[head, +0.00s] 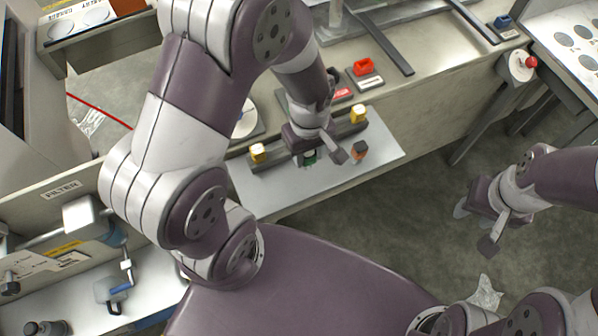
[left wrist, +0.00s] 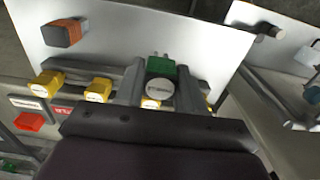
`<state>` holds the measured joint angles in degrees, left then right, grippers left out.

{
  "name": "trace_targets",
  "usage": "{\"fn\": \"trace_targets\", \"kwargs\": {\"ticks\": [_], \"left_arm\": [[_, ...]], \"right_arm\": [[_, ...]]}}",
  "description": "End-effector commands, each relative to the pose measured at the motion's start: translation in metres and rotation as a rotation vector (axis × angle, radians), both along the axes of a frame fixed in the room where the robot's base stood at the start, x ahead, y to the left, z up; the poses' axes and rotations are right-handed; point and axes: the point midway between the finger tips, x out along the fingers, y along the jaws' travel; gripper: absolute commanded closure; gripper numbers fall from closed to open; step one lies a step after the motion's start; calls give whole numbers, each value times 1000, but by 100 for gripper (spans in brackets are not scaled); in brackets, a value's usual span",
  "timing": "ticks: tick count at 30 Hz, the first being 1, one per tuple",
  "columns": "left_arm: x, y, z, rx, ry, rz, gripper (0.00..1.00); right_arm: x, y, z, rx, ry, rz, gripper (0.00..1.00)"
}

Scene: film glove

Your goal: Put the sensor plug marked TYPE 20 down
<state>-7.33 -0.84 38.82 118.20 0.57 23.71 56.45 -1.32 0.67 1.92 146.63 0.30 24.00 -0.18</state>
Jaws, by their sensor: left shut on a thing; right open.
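My left gripper (head: 322,158) is shut on a green plug with a round pale face, which shows between its fingers in the left wrist view (left wrist: 160,68). The writing on the round face is too small to read. In the head view only a bit of the green plug (head: 310,157) shows below the gripper. The plug is over the pale board (head: 290,190), close to the dark rail; I cannot tell whether it touches either. My right gripper (head: 475,226) is open and empty, off to the right over the floor.
Yellow blocks (head: 258,152) (left wrist: 47,83) sit along the dark rail on the board. An orange block with a dark end (head: 360,150) (left wrist: 65,33) lies apart on the board's right side. A red holder (head: 363,67) stands behind. The board's front strip is bare.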

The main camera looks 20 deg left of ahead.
Motion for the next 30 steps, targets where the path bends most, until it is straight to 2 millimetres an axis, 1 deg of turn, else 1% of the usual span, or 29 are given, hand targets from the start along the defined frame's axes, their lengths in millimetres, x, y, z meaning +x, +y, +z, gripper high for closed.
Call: {"fn": "trace_targets", "kwargs": {"ticks": [1,2,5,8,10,13,15,21,25,26,27,28,30], "left_arm": [[-10,8,-6,0,4,5,93],[-16,12,-10,0,4,5,93],[-27,22,-20,0,1,2,93],[-31,25,-30,0,1,0,93],[-32,25,-44,0,3,-1,93],[-32,25,-60,1,2,-2,93],[-31,25,-64,0,-1,-3,93],[-31,25,-64,0,-1,-3,93],[-31,25,-68,0,-1,-3,93],[-31,25,-67,0,-1,-3,55],[-31,25,-67,0,-1,-3,42],[-31,25,-67,0,-1,-3,36],[-31,25,-67,0,-1,-3,36]], "right_arm": [[0,0,2,0,0,0,57],[0,0,3,0,0,0,57],[0,0,3,0,0,0,57],[0,0,2,0,0,0,57],[0,0,0,0,0,0,57],[0,0,0,0,0,0,57],[0,0,0,0,0,0,57],[0,0,0,0,0,0,57],[0,0,-3,0,0,0,57],[0,0,-2,0,0,0,57],[0,0,-2,0,0,0,57],[0,0,-2,0,0,0,57],[0,0,-2,0,0,0,57]]}}
